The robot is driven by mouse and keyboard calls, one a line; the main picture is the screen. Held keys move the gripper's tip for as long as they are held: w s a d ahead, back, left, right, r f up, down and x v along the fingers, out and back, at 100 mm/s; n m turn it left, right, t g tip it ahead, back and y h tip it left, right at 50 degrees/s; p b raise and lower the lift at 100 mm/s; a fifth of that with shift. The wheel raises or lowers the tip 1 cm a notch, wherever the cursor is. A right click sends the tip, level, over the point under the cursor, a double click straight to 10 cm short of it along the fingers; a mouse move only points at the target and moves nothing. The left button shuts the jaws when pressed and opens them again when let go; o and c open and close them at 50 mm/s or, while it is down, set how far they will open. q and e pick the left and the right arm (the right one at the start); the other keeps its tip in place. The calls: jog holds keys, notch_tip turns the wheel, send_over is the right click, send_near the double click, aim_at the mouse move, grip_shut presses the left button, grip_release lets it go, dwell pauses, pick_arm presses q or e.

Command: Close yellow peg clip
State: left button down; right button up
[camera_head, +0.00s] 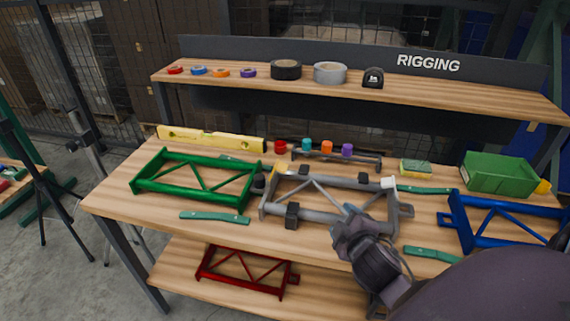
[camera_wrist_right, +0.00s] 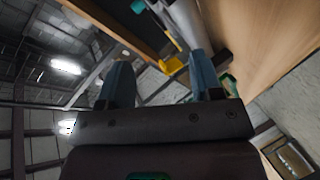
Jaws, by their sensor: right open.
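A small yellow piece (camera_head: 279,169), which looks like the yellow peg clip, sits at the back left corner of the grey truss frame (camera_head: 320,185) on the bench. It is too small to tell whether it is open or closed. In the right wrist view a yellow part (camera_wrist_right: 173,65) shows beyond the fingertips, beside a grey bar. My right gripper (camera_head: 347,222) is at the front of the grey frame, apart from the yellow piece. Its two fingers (camera_wrist_right: 160,75) are spread with nothing between them. My left gripper is out of view.
A green frame (camera_head: 195,180) lies to the left and a blue frame (camera_head: 500,220) to the right. Black blocks (camera_head: 292,215) are on the grey frame. A green bin (camera_head: 498,173) is at the back right.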

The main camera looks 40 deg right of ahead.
jog(key=w+r+n+t+y, duration=0.3)
jog(key=w+r+n+y, duration=0.35)
jog(key=n, duration=0.75)
jog(key=w+r+n+t+y, duration=0.3)
jog(key=w+r+n+y, duration=0.4)
jog(key=n, duration=0.6)
jog(key=n+g+y, duration=0.2)
jog(key=n+g, duration=0.6)
jog(key=n, duration=0.2)
send_near(280, 165)
jog(key=x, duration=0.8)
jog(key=shift+w+a+f+p, duration=0.15)
jog(key=shift+w+f+p, duration=0.05)
jog(key=shift+p, duration=0.1)
jog(key=shift+c, duration=0.4)
jog(key=c, duration=0.7)
jog(key=shift+r, duration=0.1)
